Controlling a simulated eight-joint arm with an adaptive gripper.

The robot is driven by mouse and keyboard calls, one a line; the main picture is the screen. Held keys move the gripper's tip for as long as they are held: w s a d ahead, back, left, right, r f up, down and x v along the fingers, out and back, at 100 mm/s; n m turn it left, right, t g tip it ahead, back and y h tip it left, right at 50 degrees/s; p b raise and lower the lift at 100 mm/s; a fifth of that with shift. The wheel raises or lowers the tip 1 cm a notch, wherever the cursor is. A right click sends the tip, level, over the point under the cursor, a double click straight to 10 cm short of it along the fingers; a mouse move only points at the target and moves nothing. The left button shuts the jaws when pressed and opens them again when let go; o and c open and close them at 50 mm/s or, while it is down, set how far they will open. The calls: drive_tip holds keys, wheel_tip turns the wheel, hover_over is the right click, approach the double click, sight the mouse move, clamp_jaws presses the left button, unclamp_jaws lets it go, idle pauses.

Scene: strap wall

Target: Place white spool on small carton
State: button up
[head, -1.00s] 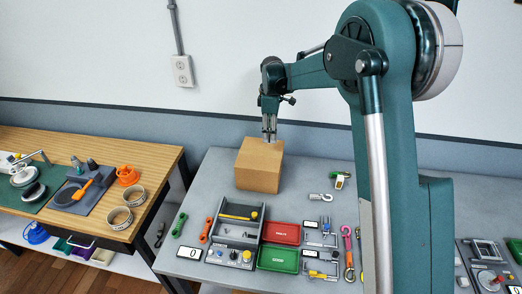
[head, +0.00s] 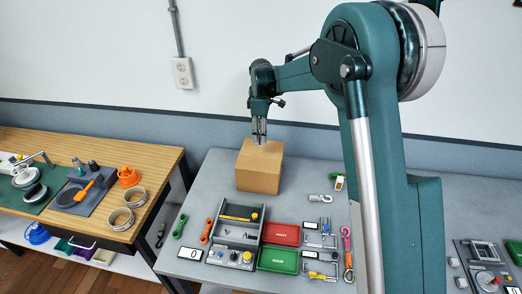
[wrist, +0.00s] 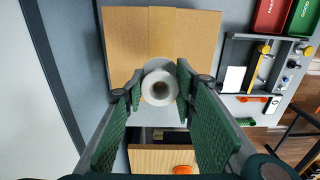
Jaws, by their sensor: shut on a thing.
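The white spool (wrist: 159,84) is between the two green-padded fingers of my gripper (wrist: 157,90) in the wrist view, its round end and dark centre hole facing the camera. My gripper is shut on it. The small carton (head: 258,172) is a closed brown box on the grey table in the head view. There my gripper (head: 259,139) is over the carton's top, towards its back edge. In the wrist view the carton (wrist: 205,42) lies beyond the spool, which overlaps its near edge. I cannot tell whether spool and carton touch.
A grey organizer tray (head: 236,222), a red tray (head: 281,234) and a green tray (head: 277,259) stand in front of the carton. Green and orange tools lie to the left. A wooden bench (head: 90,145) with rings and an orange pot is further left. The wall is close behind.

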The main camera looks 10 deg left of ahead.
sight(261, 154)
drive_tip(key=shift+f, duration=1.85)
drive_tip(key=shift+f, duration=1.85)
drive_tip(key=shift+f, duration=0.2)
drive_tip(key=o, duration=0.9)
drive_tip(key=shift+r, duration=0.15)
wheel_tip(261, 154, up, 12)
drive_tip(key=shift+r, duration=0.1)
